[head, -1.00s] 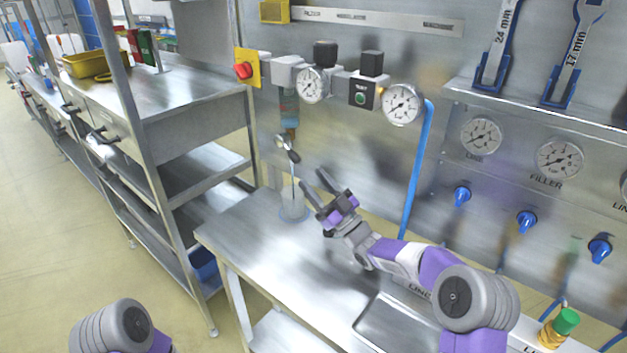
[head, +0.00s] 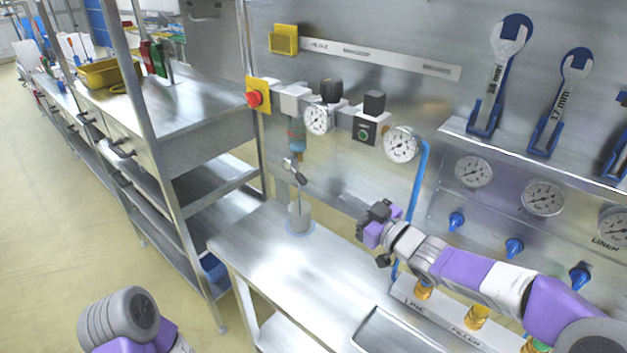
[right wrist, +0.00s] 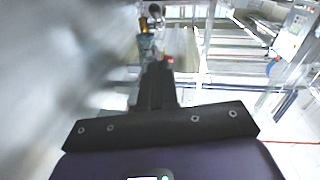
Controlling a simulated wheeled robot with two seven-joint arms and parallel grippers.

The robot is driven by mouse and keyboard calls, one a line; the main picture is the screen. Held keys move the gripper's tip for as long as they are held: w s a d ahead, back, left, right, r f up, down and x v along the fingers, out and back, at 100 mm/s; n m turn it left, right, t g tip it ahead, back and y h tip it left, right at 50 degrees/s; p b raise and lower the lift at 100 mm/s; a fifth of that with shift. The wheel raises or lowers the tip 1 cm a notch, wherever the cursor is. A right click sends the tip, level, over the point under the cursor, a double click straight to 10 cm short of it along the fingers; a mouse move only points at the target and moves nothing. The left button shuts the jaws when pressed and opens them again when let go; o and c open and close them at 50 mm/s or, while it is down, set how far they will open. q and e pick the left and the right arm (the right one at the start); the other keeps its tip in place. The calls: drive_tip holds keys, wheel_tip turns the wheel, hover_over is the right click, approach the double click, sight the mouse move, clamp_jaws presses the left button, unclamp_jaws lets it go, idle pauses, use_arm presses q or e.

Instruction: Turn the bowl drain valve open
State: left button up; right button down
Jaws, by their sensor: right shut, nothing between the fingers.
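The filter bowl (head: 297,135) hangs under the regulator row on the back panel. The brass drain fitting (head: 298,157) is at its lower end. A thin line runs from there into a clear cup (head: 300,217) on the bench. My right gripper (head: 374,216) is shut and empty, to the right of the handle and cup and apart from both. Its closed fingers (right wrist: 157,85) show in the right wrist view, with a blurred brass part beyond. My left gripper is out of view.
The steel bench (head: 275,245) is clear around the cup. A blue hose (head: 418,180) runs down the panel behind my right gripper. A red knob (head: 254,98) and pressure gauges sit above. A shelf unit (head: 200,185) stands at the left.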

drive_tip(key=b, duration=0.2)
approach(301, 178)
wheel_tip(301, 178, up, 3)
drive_tip(key=w+a, duration=0.2)
drive_tip(key=shift+w+a+f+b, duration=0.3)
drive_tip(key=shift+w+f+b, duration=0.05)
drive_tip(key=shift+w+f, duration=0.35)
drive_tip(key=shift+w+a+f+b, duration=0.3)
drive_tip(key=shift+w+f, duration=0.3)
drive_tip(key=shift+f, duration=0.1)
